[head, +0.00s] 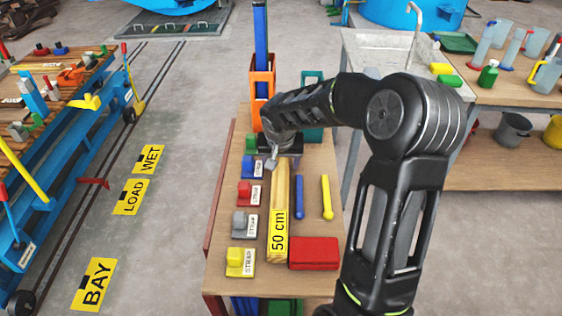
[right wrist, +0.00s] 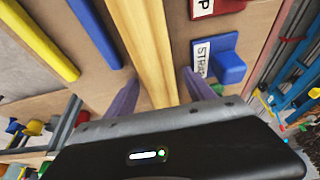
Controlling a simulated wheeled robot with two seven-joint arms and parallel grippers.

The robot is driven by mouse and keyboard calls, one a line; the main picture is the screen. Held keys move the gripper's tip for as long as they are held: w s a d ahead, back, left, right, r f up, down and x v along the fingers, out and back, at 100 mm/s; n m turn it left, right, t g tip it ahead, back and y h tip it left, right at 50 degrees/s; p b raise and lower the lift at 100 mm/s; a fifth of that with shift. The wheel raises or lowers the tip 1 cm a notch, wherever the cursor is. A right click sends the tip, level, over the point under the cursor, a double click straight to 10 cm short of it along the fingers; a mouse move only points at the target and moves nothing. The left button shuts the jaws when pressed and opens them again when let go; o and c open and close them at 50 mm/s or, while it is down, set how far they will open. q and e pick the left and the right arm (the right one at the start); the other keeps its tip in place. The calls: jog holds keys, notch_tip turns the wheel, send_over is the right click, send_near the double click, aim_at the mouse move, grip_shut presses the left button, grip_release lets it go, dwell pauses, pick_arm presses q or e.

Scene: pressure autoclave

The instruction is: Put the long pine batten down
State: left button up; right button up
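The long pine batten (head: 281,182) lies lengthwise on the wooden table, with a yellow "50 cm" label (head: 279,231) at its near end. My right gripper (head: 279,160) is at the batten's far end. In the right wrist view the batten (right wrist: 150,45) runs between the two fingers of the right gripper (right wrist: 160,82). The fingers stand on either side of it, apart, with what looks like a narrow gap. The far end of the batten is hidden by the gripper. My left gripper is not in view.
Colored blocks with "STRAP" labels (head: 244,224) line the table's left side. A blue rod (head: 299,198), a yellow rod (head: 326,197) and a red block (head: 313,253) lie right of the batten. An orange holder (head: 262,92) stands behind. A sink bench (head: 385,48) is beyond.

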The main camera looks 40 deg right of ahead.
aim_at(280, 175)
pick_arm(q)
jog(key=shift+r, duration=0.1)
pick_arm(e)
jog(key=shift+r, duration=0.1)
jog(key=shift+r, duration=0.1)
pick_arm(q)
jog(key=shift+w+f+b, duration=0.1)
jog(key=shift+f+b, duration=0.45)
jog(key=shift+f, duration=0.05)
pick_arm(e)
jog(key=v, duration=1.1)
jog(key=shift+r, duration=0.35)
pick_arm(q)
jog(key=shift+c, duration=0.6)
pick_arm(e)
jog(key=shift+s, duration=0.1)
